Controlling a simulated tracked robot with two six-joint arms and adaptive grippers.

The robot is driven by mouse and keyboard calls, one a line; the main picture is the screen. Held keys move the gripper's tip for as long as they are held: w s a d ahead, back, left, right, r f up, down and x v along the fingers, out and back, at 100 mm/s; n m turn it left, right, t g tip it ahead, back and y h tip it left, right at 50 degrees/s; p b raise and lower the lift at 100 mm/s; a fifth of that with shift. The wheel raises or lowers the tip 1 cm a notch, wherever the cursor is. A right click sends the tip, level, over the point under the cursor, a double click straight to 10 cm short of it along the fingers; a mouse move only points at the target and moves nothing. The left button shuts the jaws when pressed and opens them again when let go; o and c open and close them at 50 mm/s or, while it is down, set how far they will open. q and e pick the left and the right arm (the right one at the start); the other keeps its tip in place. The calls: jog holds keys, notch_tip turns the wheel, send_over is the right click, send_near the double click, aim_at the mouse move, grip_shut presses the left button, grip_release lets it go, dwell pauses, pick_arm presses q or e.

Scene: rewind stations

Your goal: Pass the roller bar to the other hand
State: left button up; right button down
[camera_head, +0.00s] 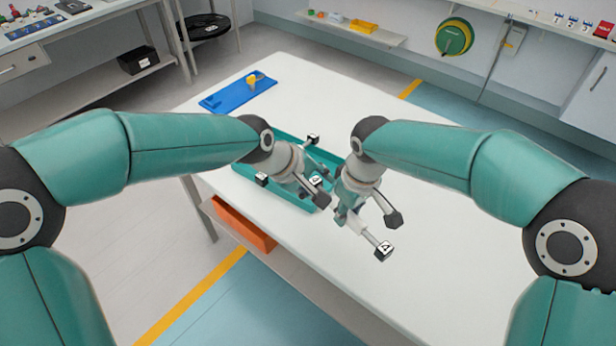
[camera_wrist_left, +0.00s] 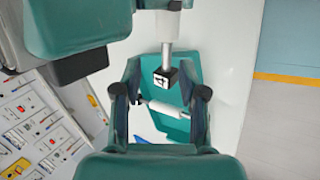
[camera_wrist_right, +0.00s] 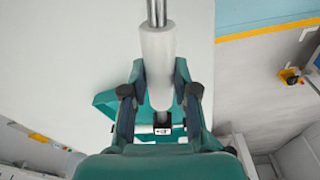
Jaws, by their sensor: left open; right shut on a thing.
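The roller bar has a white sleeve (camera_wrist_right: 158,62), steel rod ends and black end cubes with white marks. My right gripper (camera_wrist_right: 160,92) is shut on the sleeve and holds the bar tilted above the table. One end cube (camera_head: 384,250) points to the front right in the head view. The opposite end cube (camera_wrist_left: 164,77) shows in the left wrist view, between the fingers of my left gripper (camera_wrist_left: 161,94). The left gripper is open around that end, its fingers apart from the bar. In the head view the two grippers are close together and partly hide the sleeve.
A teal tray (camera_head: 243,172) lies under the grippers on the white table (camera_head: 440,255). A second white bar (camera_wrist_left: 165,108) lies in it. A blue board (camera_head: 235,94) with a yellow piece is at the table's far left. The table's right side is clear.

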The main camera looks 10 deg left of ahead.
pick_arm(q)
jog(key=x, duration=0.6)
jog(key=shift+w+d+f, duration=0.1)
jog(key=shift+f, duration=0.15)
jog(key=c, duration=0.7)
jog(key=shift+r, duration=0.15)
grip_shut()
pick_arm(e)
jog(key=shift+a, duration=0.1)
jog(key=c, duration=1.1)
grip_release()
jog(key=shift+c, duration=0.2)
jog(key=o, duration=0.4)
jog(key=shift+c, duration=0.2)
notch_tip(320, 180, up, 10)
jog(key=shift+f, duration=0.1)
